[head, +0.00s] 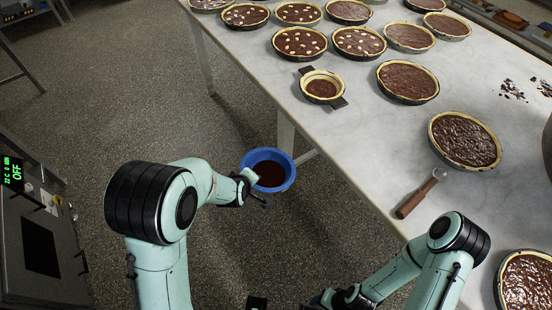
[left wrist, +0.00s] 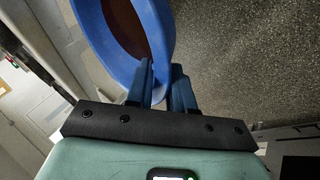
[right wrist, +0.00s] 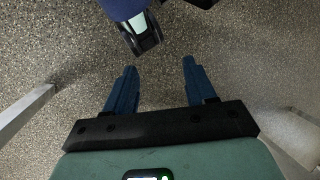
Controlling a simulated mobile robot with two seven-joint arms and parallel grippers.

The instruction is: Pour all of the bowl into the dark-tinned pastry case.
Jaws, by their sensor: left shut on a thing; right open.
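The blue bowl (head: 288,180) holds dark brown chocolate filling and is over the floor, left of the table's edge. My left gripper (head: 252,184) is shut on its rim; the left wrist view shows the fingers (left wrist: 163,75) at the blue wall (left wrist: 155,30). The small pastry case (head: 322,76), pale crust in a dark tin with dark tabs on two sides, sits near the table's left edge. Some dark filling lies low inside it. The bowl is apart from the case, nearer to me. My right gripper (right wrist: 159,66) is open and empty above the floor.
The marble table (head: 350,140) carries several larger filled tarts (head: 407,80) behind and right of the case. A wooden-handled tool (head: 420,195) lies near the front edge. Dark chips (head: 513,90) lie at the right. An appliance (head: 40,240) stands at the left.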

